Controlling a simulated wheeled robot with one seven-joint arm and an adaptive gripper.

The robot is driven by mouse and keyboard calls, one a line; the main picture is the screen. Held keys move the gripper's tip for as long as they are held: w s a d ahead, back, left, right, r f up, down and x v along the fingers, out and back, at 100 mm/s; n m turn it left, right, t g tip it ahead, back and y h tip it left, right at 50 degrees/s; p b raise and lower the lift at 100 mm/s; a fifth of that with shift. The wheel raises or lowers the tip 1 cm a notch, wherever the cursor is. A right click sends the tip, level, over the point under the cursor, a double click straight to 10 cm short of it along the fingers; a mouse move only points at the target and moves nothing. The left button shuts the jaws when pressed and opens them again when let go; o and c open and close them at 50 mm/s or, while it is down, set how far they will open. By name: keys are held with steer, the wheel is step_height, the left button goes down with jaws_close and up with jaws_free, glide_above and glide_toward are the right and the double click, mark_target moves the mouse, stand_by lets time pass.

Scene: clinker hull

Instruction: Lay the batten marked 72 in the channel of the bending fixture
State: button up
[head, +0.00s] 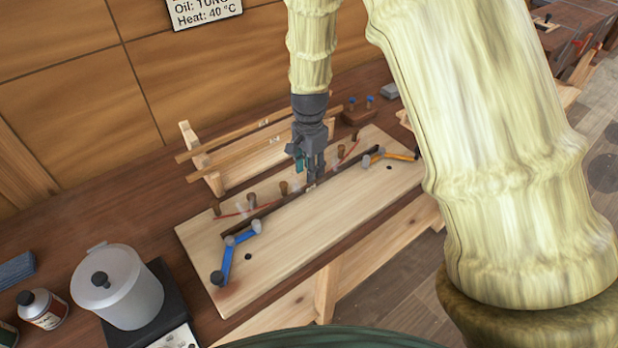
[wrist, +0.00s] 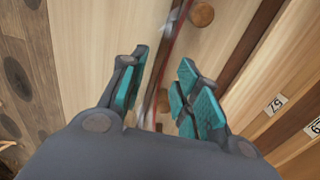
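The bending fixture (head: 310,230) is a pale board on the bench with a row of round pegs and a thin red curved line. A long dark strip (head: 275,208), seemingly a batten, lies straight along the board in front of the pegs; no number is readable on it. My gripper (head: 315,180) points down over the middle of this strip. In the wrist view, my gripper's teal-padded fingers (wrist: 160,95) are apart, with a narrow dark and reddish strip running through the gap between them. Whether the fingertips touch it is unclear.
A wooden rack (head: 215,180) behind the fixture holds two light battens (head: 235,140) with white tags, seemingly 57 and 69 in the wrist view. A blue clamp (head: 228,258) and an orange-handled clamp (head: 398,155) flank the strip. A lidded pot (head: 118,285) stands left.

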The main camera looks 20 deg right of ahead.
step_height(320, 180, up, 6)
steer(key=b, duration=0.1)
steer(key=shift+r, duration=0.15)
stand_by(0.5)
